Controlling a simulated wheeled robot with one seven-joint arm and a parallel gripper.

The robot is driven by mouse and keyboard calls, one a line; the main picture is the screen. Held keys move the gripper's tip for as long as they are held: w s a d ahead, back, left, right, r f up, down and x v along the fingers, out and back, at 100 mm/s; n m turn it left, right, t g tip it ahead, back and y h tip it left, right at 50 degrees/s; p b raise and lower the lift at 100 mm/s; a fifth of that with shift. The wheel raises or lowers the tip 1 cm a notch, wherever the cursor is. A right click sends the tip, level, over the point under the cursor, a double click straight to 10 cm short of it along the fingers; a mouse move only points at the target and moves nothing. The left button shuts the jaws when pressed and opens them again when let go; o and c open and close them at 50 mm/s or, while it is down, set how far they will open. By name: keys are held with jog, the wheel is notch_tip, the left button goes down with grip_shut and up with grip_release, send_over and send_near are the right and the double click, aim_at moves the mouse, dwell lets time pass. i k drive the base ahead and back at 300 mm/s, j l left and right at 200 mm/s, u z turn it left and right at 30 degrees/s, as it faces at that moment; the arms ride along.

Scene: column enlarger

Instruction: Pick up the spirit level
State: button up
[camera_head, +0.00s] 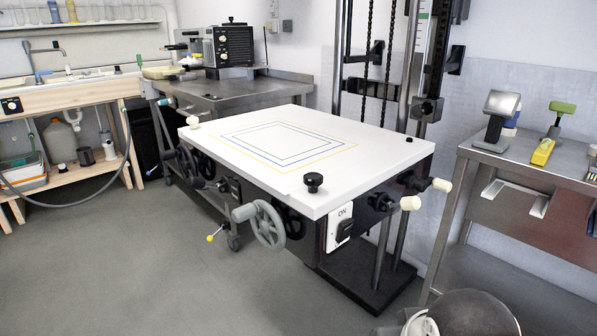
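A small yellow block with a pale patch, which looks like the spirit level (543,151), lies on the metal side table (477,152) at the right. It is near the table's front edge. A green-topped tool (562,108) on a dark stem stands just behind it; I cannot tell whether they touch. My gripper is not in view. Rounded dark and white parts at the bottom right, probably mine, show no fingers.
A grey stand with a tilted head (497,118) stands left of the yellow block. The large white enlarger table (240,172) fills the middle, with handwheels (268,226) and knobs sticking out. Grey floor (150,270) is clear at the front left.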

aim_at(542, 153)
jog(key=u, duration=0.15)
jog(key=z, duration=1.4)
